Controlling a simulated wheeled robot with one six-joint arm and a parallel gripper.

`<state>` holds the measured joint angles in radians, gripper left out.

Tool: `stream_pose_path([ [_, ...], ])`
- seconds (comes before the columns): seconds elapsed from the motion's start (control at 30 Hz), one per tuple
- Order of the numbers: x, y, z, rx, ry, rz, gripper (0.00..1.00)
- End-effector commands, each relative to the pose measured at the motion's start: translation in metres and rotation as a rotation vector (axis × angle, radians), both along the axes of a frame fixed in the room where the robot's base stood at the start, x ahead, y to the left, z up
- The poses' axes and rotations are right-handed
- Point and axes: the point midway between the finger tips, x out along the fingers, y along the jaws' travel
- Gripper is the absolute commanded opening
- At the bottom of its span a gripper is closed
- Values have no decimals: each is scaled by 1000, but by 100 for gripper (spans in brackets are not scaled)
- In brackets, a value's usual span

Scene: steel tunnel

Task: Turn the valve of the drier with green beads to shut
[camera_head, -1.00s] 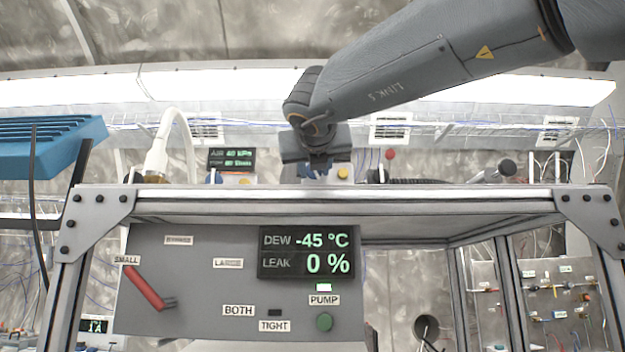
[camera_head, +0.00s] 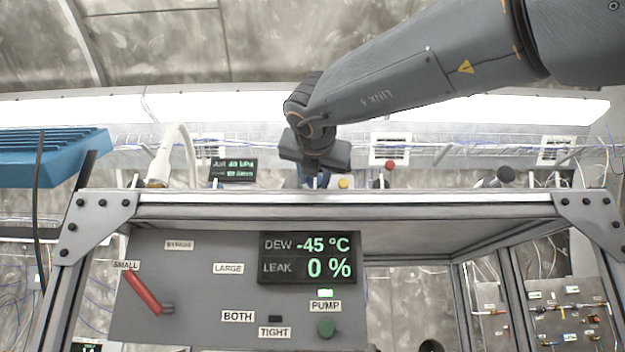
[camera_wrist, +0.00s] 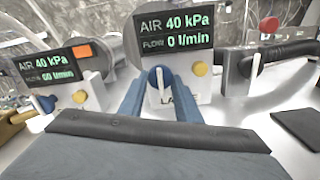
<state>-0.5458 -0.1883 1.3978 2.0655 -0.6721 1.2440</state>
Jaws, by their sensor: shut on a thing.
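My gripper (camera_wrist: 166,100) has its two blue fingers shut on a blue valve handle (camera_wrist: 160,77). The handle is on the front of a white valve block (camera_wrist: 183,90), whose label is partly hidden by the handle and appears to read LARGE. A display above it (camera_wrist: 175,34) reads AIR 40 kPa, FLOW 0 l/min. Further left is a second white block with a blue handle (camera_wrist: 46,103) and an orange window (camera_wrist: 82,50). No green beads show in either view. In the head view my gripper (camera_head: 312,180) reaches down behind the bench's front edge, and its fingertips are mostly hidden.
A grey panel (camera_head: 200,300) under the bench top (camera_head: 400,198) carries a red lever (camera_head: 143,290) near SMALL, a green button (camera_head: 326,328) and a screen (camera_head: 307,257) reading DEW -45 °C, LEAK 0 %. In the wrist view, a black-handled fitting (camera_wrist: 285,52) is at right.

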Motion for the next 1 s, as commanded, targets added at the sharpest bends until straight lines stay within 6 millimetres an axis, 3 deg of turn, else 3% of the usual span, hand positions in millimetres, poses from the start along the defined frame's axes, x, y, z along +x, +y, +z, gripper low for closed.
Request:
stream_pose_path([
  [0.2, 0, 0, -1, 1, 2, 1, 8],
  [0.23, 0, 0, -1, 1, 2, 1, 32],
  [0.33, 0, 0, -1, 1, 2, 1, 49],
  [0.67, -2, 0, 0, 1, 0, 1, 49],
  [1.0, -50, 3, -1, 2, -2, 5, 49],
])
